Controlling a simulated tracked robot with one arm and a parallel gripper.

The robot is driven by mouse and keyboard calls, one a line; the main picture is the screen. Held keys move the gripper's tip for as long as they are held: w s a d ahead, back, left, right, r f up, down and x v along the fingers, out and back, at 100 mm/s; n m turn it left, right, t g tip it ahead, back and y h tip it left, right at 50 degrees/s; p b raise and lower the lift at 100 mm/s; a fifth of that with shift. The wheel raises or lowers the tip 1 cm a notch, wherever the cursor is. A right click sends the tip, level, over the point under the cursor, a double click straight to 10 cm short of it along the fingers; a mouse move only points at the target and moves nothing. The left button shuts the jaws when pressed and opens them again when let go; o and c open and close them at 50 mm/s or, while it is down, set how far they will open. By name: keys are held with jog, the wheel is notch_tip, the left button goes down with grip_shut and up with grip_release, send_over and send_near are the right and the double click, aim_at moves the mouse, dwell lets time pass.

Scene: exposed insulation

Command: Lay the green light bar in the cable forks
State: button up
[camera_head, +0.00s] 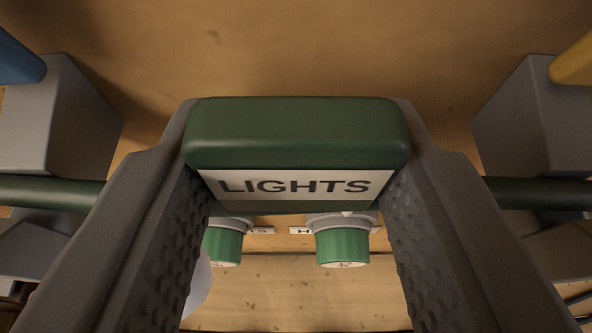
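The green light bar is a rounded dark green block (296,133) with a white "LIGHTS" label, in the upper middle of the view. My gripper (297,150) has one finger against each end of it, with the block between the fingertips. Dark green rod sections (50,192) (538,193) show outside both fingers, level with the label. The fingers hide whether they join the block. Grey fork blocks stand at the left (58,120) and right (532,120), with further grey parts below the rods. The rods appear to lie between these upper and lower parts.
Two green cylindrical knobs (222,246) (342,246) sit below the block, between my fingers. A blue bar end (18,58) is at the upper left and a yellow one (573,62) at the upper right. A tan surface (300,50) lies behind.

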jog(key=o, duration=1)
jog(key=shift+r, duration=0.1)
jog(key=shift+s+r, duration=0.25)
jog(key=shift+s, duration=0.3)
jog(key=b+v, duration=0.1)
jog(key=v, duration=0.9)
jog(key=shift+s, duration=0.4)
jog(key=shift+r, duration=0.15)
